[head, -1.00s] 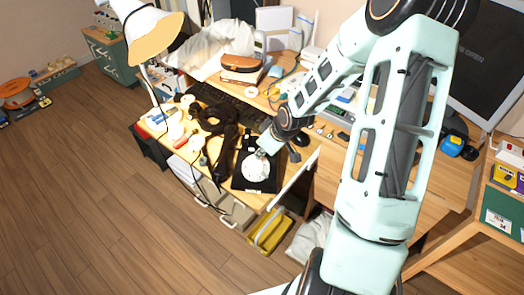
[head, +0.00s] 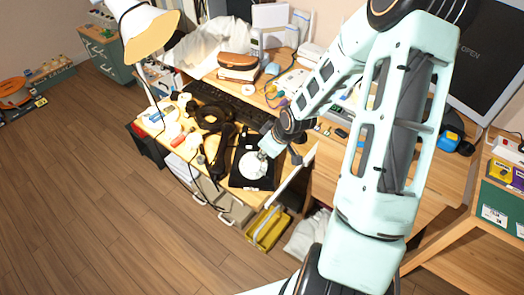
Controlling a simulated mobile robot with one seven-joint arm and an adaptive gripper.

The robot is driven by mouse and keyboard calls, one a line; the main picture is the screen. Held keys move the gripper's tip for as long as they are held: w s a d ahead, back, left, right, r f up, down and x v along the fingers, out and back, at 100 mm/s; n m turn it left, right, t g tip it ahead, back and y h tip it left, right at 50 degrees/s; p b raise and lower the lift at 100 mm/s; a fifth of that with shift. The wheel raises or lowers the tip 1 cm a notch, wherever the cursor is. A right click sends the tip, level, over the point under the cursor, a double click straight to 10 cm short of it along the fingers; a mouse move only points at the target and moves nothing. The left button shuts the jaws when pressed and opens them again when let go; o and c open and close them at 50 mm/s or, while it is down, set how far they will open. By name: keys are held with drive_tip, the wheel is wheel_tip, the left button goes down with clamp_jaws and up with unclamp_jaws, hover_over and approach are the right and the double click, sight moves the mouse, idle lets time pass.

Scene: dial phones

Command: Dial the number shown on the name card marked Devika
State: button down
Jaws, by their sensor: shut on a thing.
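A black dial phone (head: 241,181) with a round white dial (head: 252,166) sits near the front edge of the wooden desk. My gripper (head: 262,156) is small in the picture, at the upper right side of the dial, pointing down at it. The fingers look closed, but what lies between them is too small to make out. The digits on the dial cannot be read. No name card marked Devika can be made out.
A black keyboard (head: 232,104), a dark coiled item (head: 214,122) and a white lamp (head: 147,30) crowd the desk to the left and behind. A brown case (head: 238,62) stands at the back. A yellow bin (head: 268,228) is below the desk's front edge.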

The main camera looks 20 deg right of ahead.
drive_tip(key=shift+s+d+f, duration=0.1)
drive_tip(key=shift+s+f, duration=0.05)
drive_tip(key=shift+s, duration=0.2)
drive_tip(key=shift+s+f, duration=0.2)
drive_tip(key=shift+s, duration=0.15)
drive_tip(key=shift+s+a, duration=0.2)
drive_tip(key=shift+f+b, duration=0.1)
drive_tip(key=shift+b, duration=0.25)
drive_tip(key=shift+s+a+f, duration=0.15)
drive_tip(key=shift+s+a, duration=0.1)
drive_tip(key=shift+s, duration=0.15)
drive_tip(key=shift+s+a+r+p, duration=0.15)
drive_tip(key=shift+r+p, duration=0.15)
drive_tip(key=shift+r, duration=0.15)
drive_tip(key=shift+s+r+p, duration=0.15)
drive_tip(key=shift+r+p, duration=0.15)
drive_tip(key=shift+r, duration=0.1)
